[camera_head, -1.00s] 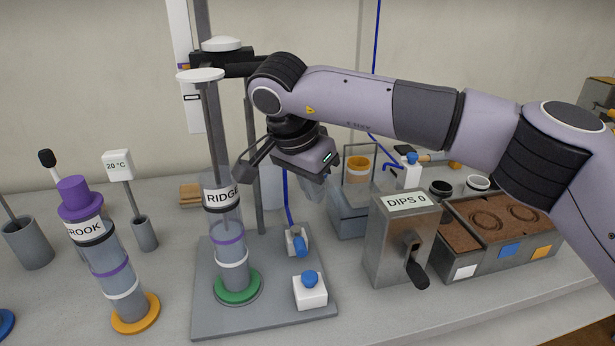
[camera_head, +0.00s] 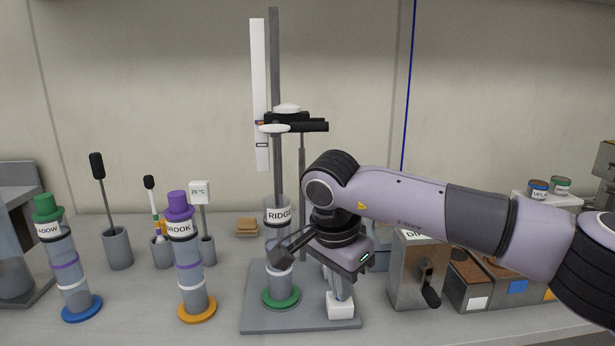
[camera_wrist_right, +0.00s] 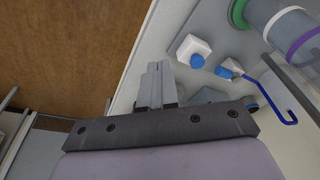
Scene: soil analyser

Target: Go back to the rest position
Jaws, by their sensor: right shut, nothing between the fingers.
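My right gripper (camera_head: 342,292) hangs fingers-down at the end of my right arm, in front of the clear cylinder labelled RIDGE (camera_head: 278,216) and a little to its right. Its two grey fingers are together and empty in the right wrist view (camera_wrist_right: 157,70). In the head view it overlaps the white block (camera_head: 340,311) on the grey stand base (camera_head: 262,322). In the wrist view the white block with a blue knob (camera_wrist_right: 192,48) is apart from the fingers. My left gripper is not in view.
The BROOK cylinder (camera_head: 190,272) and another with a green cap (camera_head: 48,208) stand to the left. A grey dispenser box (camera_head: 408,278) and soil trays (camera_head: 468,294) stand right, below my forearm. A tall rod (camera_head: 274,60) rises behind. Brown floor (camera_wrist_right: 60,50) shows past the bench edge.

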